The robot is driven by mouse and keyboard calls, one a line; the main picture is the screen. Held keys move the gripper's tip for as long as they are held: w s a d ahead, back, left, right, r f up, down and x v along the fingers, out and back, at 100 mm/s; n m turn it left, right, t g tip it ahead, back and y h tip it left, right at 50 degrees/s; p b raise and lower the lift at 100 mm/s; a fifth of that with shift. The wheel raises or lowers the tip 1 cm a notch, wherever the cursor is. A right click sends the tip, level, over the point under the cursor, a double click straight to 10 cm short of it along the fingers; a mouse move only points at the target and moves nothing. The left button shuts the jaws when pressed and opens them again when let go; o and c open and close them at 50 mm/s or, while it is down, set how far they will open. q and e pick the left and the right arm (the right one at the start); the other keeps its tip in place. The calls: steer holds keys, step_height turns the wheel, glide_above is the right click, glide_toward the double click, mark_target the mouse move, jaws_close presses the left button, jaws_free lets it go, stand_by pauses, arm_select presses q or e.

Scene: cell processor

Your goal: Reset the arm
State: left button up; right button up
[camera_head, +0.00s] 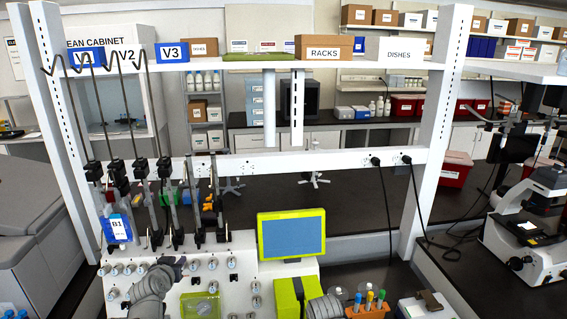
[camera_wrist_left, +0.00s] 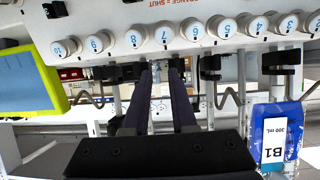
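My left arm comes up from the bottom left in the head view. Its gripper (camera_head: 172,264) is in front of the white cell processor's panel (camera_head: 240,241), among the round numbered knobs. In the left wrist view the two dark fingers (camera_wrist_left: 160,72) stand apart with nothing held between them, below the row of numbered knobs (camera_wrist_left: 165,34). A grey link of my right arm (camera_head: 325,306) shows at the bottom middle of the head view; its gripper is not visible.
The B1 bag (camera_head: 117,229) hangs at the left, also at right in the wrist view (camera_wrist_left: 272,138). A tube rack (camera_head: 367,310) and a microscope (camera_head: 535,215) are to the right. White frame posts surround the bench.

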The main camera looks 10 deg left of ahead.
arm_select(q)
steer(key=s+d+f+m+g+h+b, duration=0.2)
steer(key=d+f+g+b, duration=0.1)
steer(key=d+f, duration=0.55)
steer(key=s+d+f+m+g+h+b, duration=0.1)
steer(key=s+d+f+g+h+b, duration=0.15)
steer(key=d+f, duration=0.6)
steer(key=s+d+f+m+g+y+b, duration=0.1)
steer(key=s+d+f+g+b, duration=0.2)
steer(key=s+d, duration=0.4)
steer(key=s+d+f+m+g+y+b, duration=0.1)
steer(key=s+d+f+g+y+b, duration=0.1)
steer(key=s+d, duration=0.6)
steer(key=shift+s+d+f+m+g+b, duration=0.2)
steer(key=shift+s+f+m+g+b, duration=0.3)
steer(key=shift+f+g, duration=0.85)
steer(key=shift+y, duration=0.25)
